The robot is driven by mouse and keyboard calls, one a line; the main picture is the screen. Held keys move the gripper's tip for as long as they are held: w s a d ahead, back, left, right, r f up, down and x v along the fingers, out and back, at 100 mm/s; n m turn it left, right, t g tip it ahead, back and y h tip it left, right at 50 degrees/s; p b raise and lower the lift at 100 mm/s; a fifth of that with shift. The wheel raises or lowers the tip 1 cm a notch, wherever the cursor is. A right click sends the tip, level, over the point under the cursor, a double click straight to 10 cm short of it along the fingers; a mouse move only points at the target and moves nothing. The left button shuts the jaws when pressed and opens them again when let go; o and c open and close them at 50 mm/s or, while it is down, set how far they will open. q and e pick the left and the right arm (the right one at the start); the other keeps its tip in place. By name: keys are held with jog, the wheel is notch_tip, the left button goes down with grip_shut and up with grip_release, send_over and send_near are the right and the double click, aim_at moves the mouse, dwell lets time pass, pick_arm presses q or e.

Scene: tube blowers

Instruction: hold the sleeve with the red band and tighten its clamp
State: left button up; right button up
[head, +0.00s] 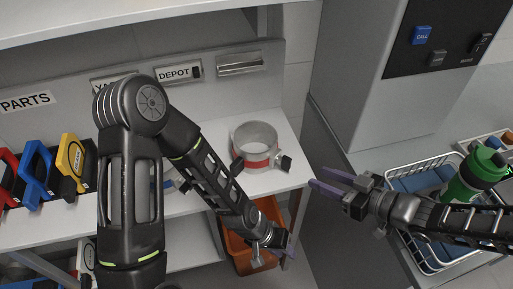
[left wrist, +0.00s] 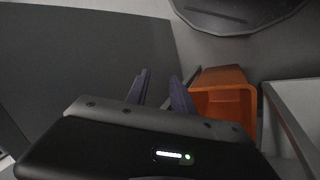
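The sleeve (head: 254,135), a short pale translucent tube with a red band (head: 260,161) around its lower part, stands on the white shelf top near its right end. A dark block (head: 285,163) juts from its right side, probably part of the clamp; another dark piece shows at its left. My left gripper (head: 289,246) is below the shelf top, in front of the sleeve and apart from it. In the left wrist view its purple fingers (left wrist: 160,88) stand apart with nothing between them. My right gripper (head: 322,180) is right of the sleeve, fingers apart and empty, pointing left.
An orange bin (head: 238,250) sits under the shelf, close to my left gripper; it also shows in the left wrist view (left wrist: 222,97). Blue and yellow framed items (head: 72,160) stand at left. A wire basket (head: 400,172) and green bottle (head: 470,177) are at right.

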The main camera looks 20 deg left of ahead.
pick_arm(q)
jog(key=w+a+r+m, duration=0.1)
jog(key=w+r+m, duration=0.4)
jog(key=r, duration=0.7)
jog(key=w+a+r+m, duration=0.1)
jog(key=w+r+m, duration=0.35)
jog(key=r, duration=0.75)
jog(key=w+a+r+m+y, duration=0.4)
jog(key=w+r+y, duration=0.1)
jog(key=w, duration=0.1)
jog(key=g, duration=0.1)
send_over(254, 174)
notch_tip(254, 174, down, 4)
jog(key=shift+r+n, duration=0.25)
jog(key=shift+n, duration=0.1)
jog(key=shift+w+f, duration=0.1)
jog(key=shift+f, duration=3.85)
